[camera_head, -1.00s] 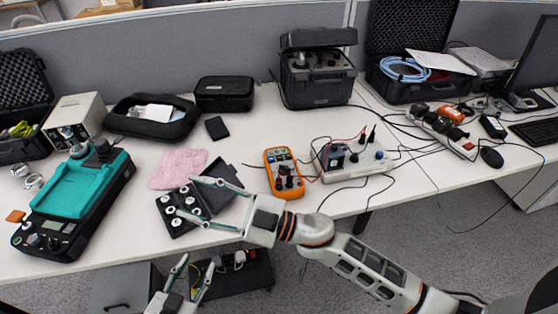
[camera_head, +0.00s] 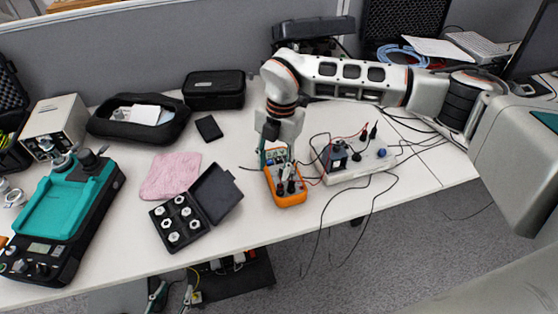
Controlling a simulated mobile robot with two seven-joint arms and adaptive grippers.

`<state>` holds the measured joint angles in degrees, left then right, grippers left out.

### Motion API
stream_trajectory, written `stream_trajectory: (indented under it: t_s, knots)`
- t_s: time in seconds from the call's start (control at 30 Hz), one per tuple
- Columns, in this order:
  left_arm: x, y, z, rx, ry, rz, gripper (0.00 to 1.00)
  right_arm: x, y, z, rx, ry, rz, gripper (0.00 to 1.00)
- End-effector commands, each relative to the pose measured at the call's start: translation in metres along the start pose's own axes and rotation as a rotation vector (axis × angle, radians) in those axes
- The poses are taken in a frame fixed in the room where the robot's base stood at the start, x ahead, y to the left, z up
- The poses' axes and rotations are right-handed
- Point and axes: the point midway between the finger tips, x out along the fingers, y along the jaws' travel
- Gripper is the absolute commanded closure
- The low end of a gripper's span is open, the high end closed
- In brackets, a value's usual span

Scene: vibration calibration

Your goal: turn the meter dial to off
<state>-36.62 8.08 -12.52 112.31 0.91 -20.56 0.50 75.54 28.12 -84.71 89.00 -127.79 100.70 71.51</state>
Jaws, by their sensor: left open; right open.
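The orange multimeter (camera_head: 290,197) lies on the white bench with dark leads plugged into its lower half. My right gripper (camera_head: 277,158) points down over the meter's upper part, with its fingers at either side of the display area. It is open. The meter's dial is partly hidden by the gripper and leads, so its setting cannot be read. Whether the fingers touch the meter cannot be told. My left gripper (camera_head: 173,292) shows only in part at the bottom edge, below the bench front; it is open and empty, away from the meter.
A grey device with leads (camera_head: 350,165) stands just right of the meter. An open black case of round metal parts (camera_head: 214,193) and a pink cloth (camera_head: 170,176) lie left. A teal-topped machine (camera_head: 55,210) stands far left. Loose cables hang over the bench edge.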

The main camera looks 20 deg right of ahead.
Motion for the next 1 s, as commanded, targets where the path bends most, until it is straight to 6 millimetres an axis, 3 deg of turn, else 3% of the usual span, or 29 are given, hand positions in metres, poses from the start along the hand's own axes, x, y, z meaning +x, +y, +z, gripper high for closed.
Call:
stream_trajectory:
  t_s: [0.03, 0.1, 0.23, 0.7, 1.0]
  knots:
    - [-0.002, 0.000, 0.003, -0.004, -0.006, -0.001, 0.59, -0.011, -0.004, 0.018, 0.037, -0.054, -0.016, 0.59]
    - [-0.002, -0.001, 0.005, -0.006, -0.012, -0.001, 0.59, -0.019, -0.008, 0.034, 0.073, -0.102, -0.032, 0.59]
    - [-0.003, -0.001, 0.006, -0.007, -0.016, -0.002, 0.59, -0.020, -0.012, 0.044, 0.100, -0.134, -0.044, 0.59]
    - [-0.003, -0.001, 0.005, -0.007, -0.015, -0.002, 0.59, 0.044, -0.015, 0.050, 0.097, -0.129, -0.043, 0.59]
    - [-0.003, -0.001, 0.005, -0.007, -0.014, -0.001, 0.59, 0.054, -0.015, 0.052, 0.096, -0.130, -0.041, 0.59]
